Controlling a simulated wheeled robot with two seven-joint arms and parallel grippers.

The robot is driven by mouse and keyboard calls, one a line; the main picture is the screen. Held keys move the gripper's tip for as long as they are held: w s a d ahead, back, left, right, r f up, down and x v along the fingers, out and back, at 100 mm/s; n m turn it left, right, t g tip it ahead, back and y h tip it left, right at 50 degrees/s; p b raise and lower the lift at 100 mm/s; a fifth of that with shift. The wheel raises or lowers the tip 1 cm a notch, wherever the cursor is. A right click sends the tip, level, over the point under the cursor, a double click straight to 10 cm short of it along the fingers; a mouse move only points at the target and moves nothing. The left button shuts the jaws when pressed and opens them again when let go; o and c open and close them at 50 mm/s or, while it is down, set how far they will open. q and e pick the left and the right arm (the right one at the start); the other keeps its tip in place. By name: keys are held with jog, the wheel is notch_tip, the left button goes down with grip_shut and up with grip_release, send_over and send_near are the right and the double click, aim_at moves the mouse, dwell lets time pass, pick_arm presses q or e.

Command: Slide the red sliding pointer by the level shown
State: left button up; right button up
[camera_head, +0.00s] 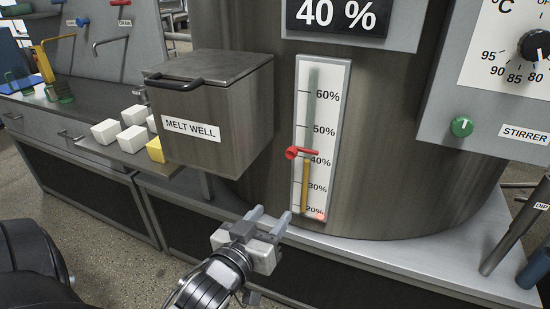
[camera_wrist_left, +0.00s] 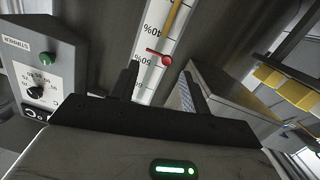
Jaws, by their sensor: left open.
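The red sliding pointer (camera_head: 298,153) sits on a white level gauge (camera_head: 313,75) on the front of a large metal tank. In the head view it is just above the 40% label, with a yellow column below it. The display (camera_head: 335,14) above reads 40 %. My left gripper (camera_head: 269,216) is open and empty, below and left of the pointer and apart from it. In the left wrist view, the pointer (camera_wrist_left: 158,57) shows beyond and between the two open fingers (camera_wrist_left: 158,88), near the 50% label. My right gripper is not in view.
A melt well box (camera_head: 212,130) juts out left of the gauge. White and yellow blocks (camera_head: 132,138) lie on a shelf beside it. A control panel with a green stirrer knob (camera_head: 462,127) is at the right. A dip tube (camera_head: 515,232) stands at the far right.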

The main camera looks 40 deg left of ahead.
aim_at(290, 155)
pick_arm(q)
jog(key=shift+n+t+y, duration=0.4)
jog(key=shift+n+y, duration=0.2)
jog(key=shift+y, duration=0.1)
jog(key=r+x, duration=0.1)
jog(key=x, duration=0.4)
jog(key=a+x, duration=0.1)
jog(key=x, duration=0.5)
jog(key=a+r+p+x, duration=0.1)
jog(key=x, duration=0.4)
jog(key=shift+s+a+r, duration=0.1)
jog(key=shift+a+r, duration=0.2)
jog(key=shift+r, duration=0.05)
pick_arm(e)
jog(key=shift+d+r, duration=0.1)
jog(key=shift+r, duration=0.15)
